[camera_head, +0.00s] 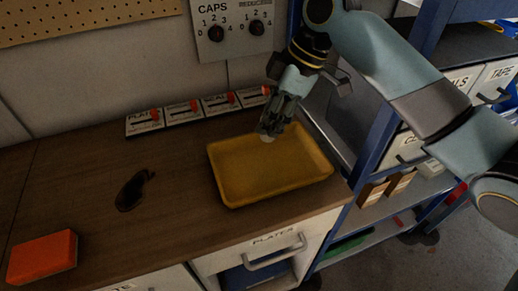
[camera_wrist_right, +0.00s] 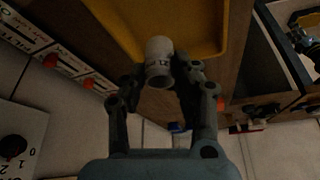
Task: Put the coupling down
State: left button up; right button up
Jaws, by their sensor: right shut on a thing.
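My right gripper (camera_head: 272,130) is shut on the coupling, over the back part of the yellow tray. The coupling (camera_wrist_right: 159,62) is a small pale grey-white cylinder with dark marking, held between the fingertips of the right gripper (camera_wrist_right: 160,82) in the wrist view. In the head view only a pale bit of the coupling (camera_head: 267,139) shows below the fingers. I cannot tell whether it touches the tray. The yellow tray (camera_head: 216,178) is shallow and looks empty; its rim also shows in the wrist view (camera_wrist_right: 222,50). My left gripper is out of view.
An orange block (camera_head: 42,257) lies at the bench's front left, and a dark irregular patch or object (camera_head: 135,190) left of the tray. Several red-levered switches (camera_head: 183,110) line the back, below a knob panel (camera_head: 232,30). A blue-framed shelf (camera_head: 372,150) stands right. Bare wood (camera_head: 80,180) lies left.

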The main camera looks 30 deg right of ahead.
aim_at(271, 140)
jog(key=f, duration=0.5)
jog(key=shift+s+f, duration=0.1)
jog(key=shift+s, duration=0.25)
notch_tip(271, 140, down, 4)
jog(key=shift+w+r+p, duration=0.1)
jog(key=shift+r+p, duration=0.1)
jog(key=shift+p, duration=0.1)
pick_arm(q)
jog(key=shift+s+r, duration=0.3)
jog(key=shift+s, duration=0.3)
pick_arm(e)
jog(key=o, duration=0.5)
jog(key=shift+f, duration=0.1)
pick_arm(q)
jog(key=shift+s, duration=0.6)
pick_arm(e)
jog(key=o, duration=0.4)
jog(key=shift+c, duration=0.2)
